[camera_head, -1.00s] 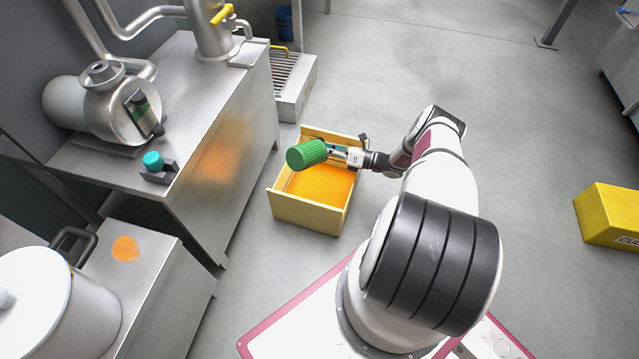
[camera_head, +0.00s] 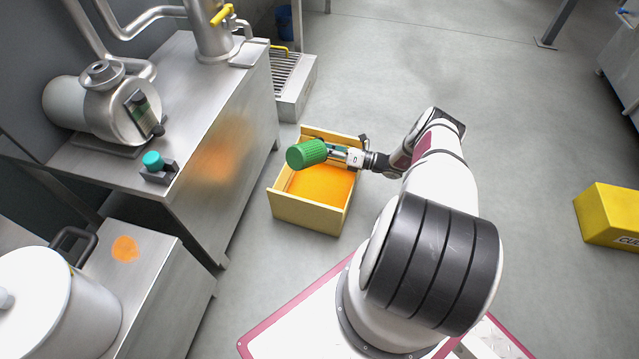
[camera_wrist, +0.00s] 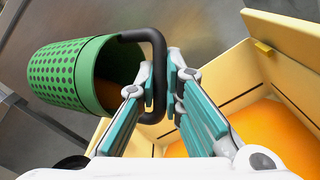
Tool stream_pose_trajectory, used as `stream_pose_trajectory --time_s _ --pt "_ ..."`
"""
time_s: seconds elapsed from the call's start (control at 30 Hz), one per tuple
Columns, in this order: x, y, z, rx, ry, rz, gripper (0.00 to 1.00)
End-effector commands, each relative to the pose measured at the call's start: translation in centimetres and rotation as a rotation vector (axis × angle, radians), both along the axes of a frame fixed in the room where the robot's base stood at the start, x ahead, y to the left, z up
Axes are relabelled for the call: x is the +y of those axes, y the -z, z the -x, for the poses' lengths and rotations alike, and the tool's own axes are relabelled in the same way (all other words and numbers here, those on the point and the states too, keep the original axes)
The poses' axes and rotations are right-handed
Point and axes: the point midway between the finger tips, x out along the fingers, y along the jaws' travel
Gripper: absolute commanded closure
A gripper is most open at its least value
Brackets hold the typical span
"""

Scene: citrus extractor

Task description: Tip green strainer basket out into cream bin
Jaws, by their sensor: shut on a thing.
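The green strainer basket (camera_head: 306,154) is held over the cream bin (camera_head: 312,216), lying on its side in the head view. In the wrist view the perforated basket (camera_wrist: 66,76) is at the left, its open mouth facing right toward my gripper, with something orange-brown inside. My gripper (camera_wrist: 164,82) is shut on the basket's black handle (camera_wrist: 157,60). In the head view my gripper (camera_head: 335,152) reaches in from the right over the bin. Orange material covers the bin's floor and also shows in the wrist view (camera_wrist: 275,135).
A steel bench (camera_head: 215,130) with a pump and a teal-topped knob stands left of the bin. A white pot (camera_head: 60,310) stands on a lower steel surface at front left. A yellow box (camera_head: 610,212) lies far right. The floor between is clear.

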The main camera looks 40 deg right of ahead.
Motion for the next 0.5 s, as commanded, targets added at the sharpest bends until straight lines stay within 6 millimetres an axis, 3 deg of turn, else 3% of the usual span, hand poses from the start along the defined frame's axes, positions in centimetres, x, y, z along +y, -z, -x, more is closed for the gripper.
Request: stream_pose_trajectory --time_s 0.5 --pt "0.08 0.15 0.04 0.017 0.001 -0.042 1.0"
